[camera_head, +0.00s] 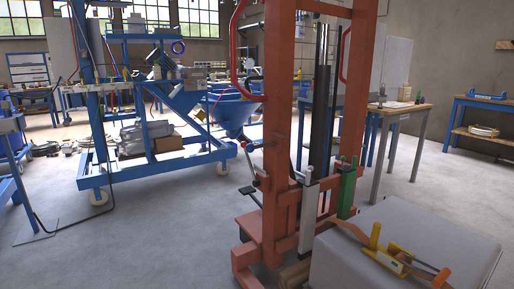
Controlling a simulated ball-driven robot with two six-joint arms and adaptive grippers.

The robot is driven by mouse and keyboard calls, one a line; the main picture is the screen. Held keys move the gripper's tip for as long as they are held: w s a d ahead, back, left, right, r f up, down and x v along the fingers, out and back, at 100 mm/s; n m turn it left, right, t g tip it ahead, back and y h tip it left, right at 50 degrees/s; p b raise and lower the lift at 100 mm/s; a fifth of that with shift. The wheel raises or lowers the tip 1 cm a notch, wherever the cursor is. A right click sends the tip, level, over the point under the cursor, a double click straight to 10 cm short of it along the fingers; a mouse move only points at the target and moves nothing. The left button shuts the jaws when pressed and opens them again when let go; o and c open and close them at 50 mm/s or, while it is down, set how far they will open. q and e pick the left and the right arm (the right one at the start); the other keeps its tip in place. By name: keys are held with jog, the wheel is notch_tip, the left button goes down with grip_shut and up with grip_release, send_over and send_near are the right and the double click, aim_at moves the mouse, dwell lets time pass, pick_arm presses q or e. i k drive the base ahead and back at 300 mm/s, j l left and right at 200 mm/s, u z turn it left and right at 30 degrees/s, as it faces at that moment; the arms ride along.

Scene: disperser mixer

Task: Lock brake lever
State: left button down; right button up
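The orange-red upright lift frame (276,135) stands in the centre right, with a dark vertical cylinder (321,105) between its posts. A small lever with a dark red knob (244,145) sticks out at the left of the frame. Below it is a dark pedal-like bar (248,190). I cannot tell for certain which of these is the brake lever, or whether it is locked. Neither of my grippers is in view.
A grey box (345,262) with a yellow and orange clamp-like piece (385,250) stands at front right. A blue wheeled rig (105,180) is at left. A wooden-topped table (400,108) stands behind right. Grey floor is open at left front.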

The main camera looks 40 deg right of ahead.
aim_at(256, 182)
jog(key=i+l+z, duration=0.1)
jog(key=i+z, duration=0.25)
jog(key=i+j+z, duration=0.1)
jog(key=i+z, duration=0.3)
jog(key=i+j+z, duration=0.15)
jog(key=i+z, duration=0.2)
jog(key=i+l+z, duration=0.1)
jog(key=i+z, duration=0.15)
jog(key=z, duration=0.2)
jog(key=i+z, duration=0.25)
jog(key=z, duration=0.2)
jog(key=i+j+z, duration=0.1)
jog(key=i+z, duration=0.15)
jog(key=z, duration=0.2)
jog(key=u, duration=0.4)
